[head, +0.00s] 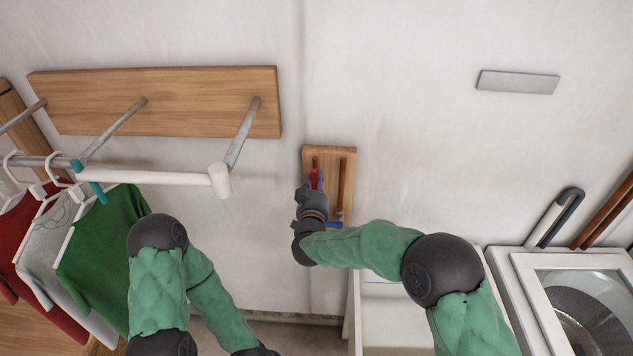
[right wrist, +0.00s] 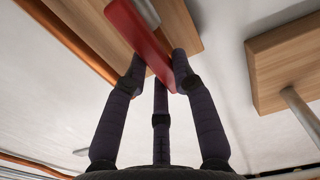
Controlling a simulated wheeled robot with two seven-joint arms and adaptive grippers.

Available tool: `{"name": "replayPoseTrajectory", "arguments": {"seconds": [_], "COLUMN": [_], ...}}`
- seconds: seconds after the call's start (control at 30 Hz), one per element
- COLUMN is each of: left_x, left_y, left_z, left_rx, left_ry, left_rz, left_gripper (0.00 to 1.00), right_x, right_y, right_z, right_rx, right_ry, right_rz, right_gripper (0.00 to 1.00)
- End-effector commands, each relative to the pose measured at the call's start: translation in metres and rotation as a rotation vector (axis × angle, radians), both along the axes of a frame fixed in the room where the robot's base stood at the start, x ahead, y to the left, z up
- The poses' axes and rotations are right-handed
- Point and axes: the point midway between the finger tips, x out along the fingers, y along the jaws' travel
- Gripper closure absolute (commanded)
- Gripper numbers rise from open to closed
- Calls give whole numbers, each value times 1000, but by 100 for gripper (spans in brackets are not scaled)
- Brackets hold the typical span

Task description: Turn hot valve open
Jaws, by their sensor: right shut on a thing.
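The red hot valve handle (head: 314,178) is on a small wooden board (head: 342,158) on the wall, below a copper pipe. In the right wrist view the red handle (right wrist: 143,42) is a long flat bar running diagonally, with its lower end between my fingers. My right gripper (head: 313,192) is shut on this handle; its fingers (right wrist: 158,72) also show in the right wrist view, one on each side of the bar. A blue handle (head: 334,225) sits lower right under the second copper pipe, partly hidden by my right arm. My left gripper is out of view below the frame.
A clothes rack (head: 165,105) with a white rail (head: 150,177) and hanging shirts (head: 105,235) stands out from the wall at left. A white washing machine (head: 530,300) is at lower right. A grey plate (head: 517,82) is on the wall at upper right.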

Motion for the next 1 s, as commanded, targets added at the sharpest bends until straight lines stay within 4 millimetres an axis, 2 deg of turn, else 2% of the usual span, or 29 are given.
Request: {"name": "replayPoseTrajectory", "arguments": {"seconds": [0.27, 0.3, 0.37, 0.77, 0.87, 1.0], "left_x": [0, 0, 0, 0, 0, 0], "left_y": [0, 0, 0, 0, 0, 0], "left_z": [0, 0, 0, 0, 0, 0], "left_rx": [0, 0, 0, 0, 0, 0], "left_ry": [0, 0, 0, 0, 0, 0], "left_rz": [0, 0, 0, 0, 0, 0], "left_gripper": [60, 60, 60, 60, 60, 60], "right_x": [0, 0, 0, -4, -15, -40], "right_y": [0, 0, 0, 1, 1, 1], "right_z": [0, 0, 0, 0, 0, 0], "right_rx": [-3, -3, -2, -1, -1, -1], "right_ry": [-1, -1, -1, 0, 0, 0], "right_rz": [1, 1, 1, 1, 2, 4], "right_gripper": [100, 62, 48, 48, 48, 48]}}
